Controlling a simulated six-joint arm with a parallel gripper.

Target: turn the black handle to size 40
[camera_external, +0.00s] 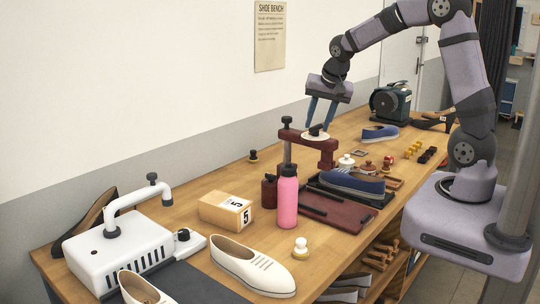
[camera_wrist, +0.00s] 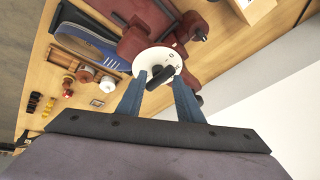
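The black handle (camera_wrist: 160,77) is a short bar on a round white dial (camera_wrist: 148,58). The dial shows small dark marks too small to read, so I cannot tell which size the handle points to. In the external view the handle (camera_external: 315,130) and dial (camera_external: 307,136) sit on top of a dark red clamp-like stand (camera_external: 293,137). My gripper (camera_external: 318,127) points down over the dial. In the wrist view my gripper (camera_wrist: 161,76) is open, with one blue finger on each side of the handle. I cannot tell whether either finger touches it.
A pink bottle (camera_external: 288,200) stands in front of the stand. A blue shoe (camera_external: 352,184) lies right of it. A white press (camera_external: 118,248), a cardboard box (camera_external: 226,211) and a cream shoe (camera_external: 252,268) are at left. A green machine (camera_external: 391,102) stands behind.

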